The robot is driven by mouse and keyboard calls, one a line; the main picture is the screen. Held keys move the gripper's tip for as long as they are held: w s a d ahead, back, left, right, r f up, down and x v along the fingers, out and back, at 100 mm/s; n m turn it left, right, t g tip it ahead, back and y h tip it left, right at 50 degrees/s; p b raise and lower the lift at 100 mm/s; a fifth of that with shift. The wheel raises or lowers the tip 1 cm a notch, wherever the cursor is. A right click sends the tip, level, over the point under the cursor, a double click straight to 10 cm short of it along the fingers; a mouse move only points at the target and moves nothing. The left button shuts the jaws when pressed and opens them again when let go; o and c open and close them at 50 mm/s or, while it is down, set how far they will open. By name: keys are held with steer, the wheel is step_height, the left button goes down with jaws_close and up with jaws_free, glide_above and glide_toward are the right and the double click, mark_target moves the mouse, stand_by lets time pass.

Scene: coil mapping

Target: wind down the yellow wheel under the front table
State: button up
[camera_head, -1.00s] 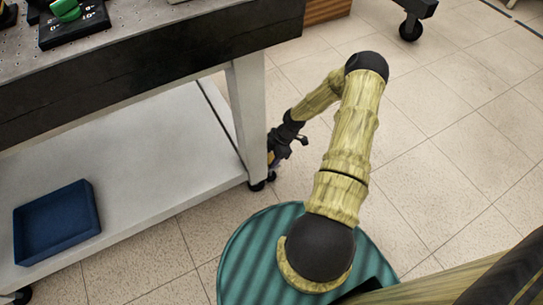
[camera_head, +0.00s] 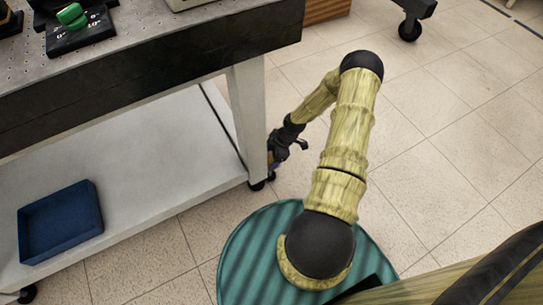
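The front table (camera_head: 150,72) has a dark top edge and a white lower shelf (camera_head: 140,160). Its near right leg (camera_head: 247,115) stands on a small dark caster (camera_head: 257,184). My gripper (camera_head: 274,160) is low beside this leg, on its right, at the end of my bent arm. The fingertips are small and partly hidden by the leg, so I cannot tell whether they are open or shut, or touching anything. I cannot make out a yellow wheel clearly; it may be hidden behind the gripper or leg.
A blue tray (camera_head: 60,245) lies on the lower shelf at left. A black device with a green knob (camera_head: 74,17) sits on the tabletop. Another dark caster (camera_head: 409,30) stands at the back right. The tiled floor (camera_head: 450,150) on the right is clear.

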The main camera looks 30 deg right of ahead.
steer(key=p+v, duration=0.8)
steer(key=v, duration=0.9)
steer(key=shift+r, duration=0.25)
steer(key=shift+s, duration=0.15)
